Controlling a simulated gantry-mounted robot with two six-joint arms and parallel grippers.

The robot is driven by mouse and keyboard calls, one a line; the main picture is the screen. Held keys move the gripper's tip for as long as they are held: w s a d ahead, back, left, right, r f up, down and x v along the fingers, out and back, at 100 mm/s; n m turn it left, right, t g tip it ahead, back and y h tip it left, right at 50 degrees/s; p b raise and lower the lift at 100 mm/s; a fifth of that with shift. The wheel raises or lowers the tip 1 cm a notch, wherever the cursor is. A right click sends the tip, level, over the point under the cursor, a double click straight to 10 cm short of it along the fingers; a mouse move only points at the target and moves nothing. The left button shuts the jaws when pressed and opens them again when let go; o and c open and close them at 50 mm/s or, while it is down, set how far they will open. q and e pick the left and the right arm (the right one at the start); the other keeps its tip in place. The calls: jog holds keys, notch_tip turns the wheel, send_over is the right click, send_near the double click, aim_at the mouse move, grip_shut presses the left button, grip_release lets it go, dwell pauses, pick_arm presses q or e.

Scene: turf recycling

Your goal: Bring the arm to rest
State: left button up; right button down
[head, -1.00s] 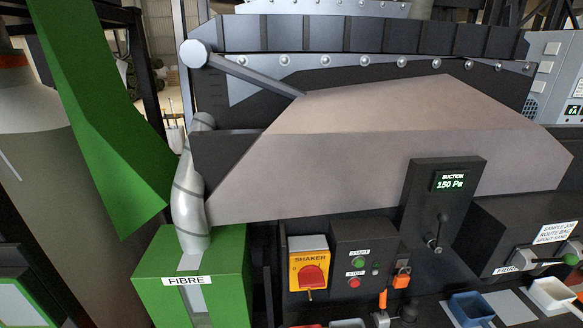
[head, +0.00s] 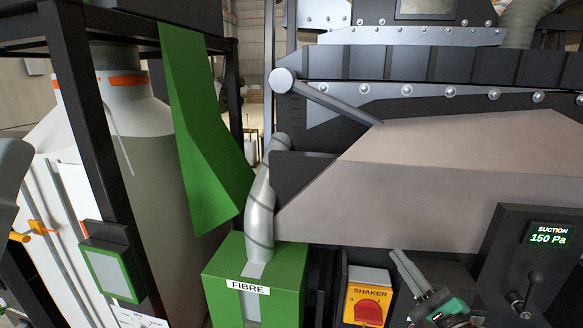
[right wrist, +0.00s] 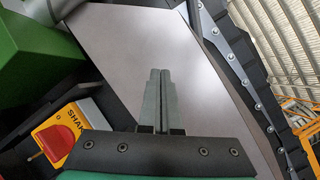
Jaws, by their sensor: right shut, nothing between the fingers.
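My right gripper (head: 398,256) is at the lower right of the head view, in front of the machine and just right of the yellow shaker switch box (head: 368,296). Its grey fingers are together and point up and slightly left. In the right wrist view the fingers (right wrist: 160,74) are closed side by side with nothing between them. The pale sloping hood (right wrist: 118,58) fills the view behind them. No contact with the hood can be made out. My left gripper cannot be made out.
A green FIBRE box (head: 222,285) with a grey hose (head: 261,205) stands left of the switch box. A green chute (head: 205,150) hangs above it. A suction panel reading 150 Pa (head: 548,233) and its lever stand right of my gripper. A large bag (head: 125,95) is at left.

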jog(key=s+a+r+n+t+y, duration=0.1)
jog(key=s+a+r+n, duration=0.25)
jog(key=r, duration=0.35)
jog(key=s+a+r+n+t+y, duration=0.1)
jog(key=s+a+r+n+t, duration=0.1)
jog(key=a+r+n, duration=0.35)
jog(key=s+d+r+n+t+h, duration=0.3)
jog(key=s+r+n+t, duration=0.2)
jog(key=s+r+n, duration=1)
jog(key=shift+s+d+r+h, duration=0.2)
jog(key=shift+s+r+h, duration=0.2)
jog(key=shift+s+r, duration=0.25)
jog(key=shift+h, duration=0.3)
notch_tip(320, 180, down, 8)
jog(key=b, duration=0.7)
jog(key=shift+r, duration=0.2)
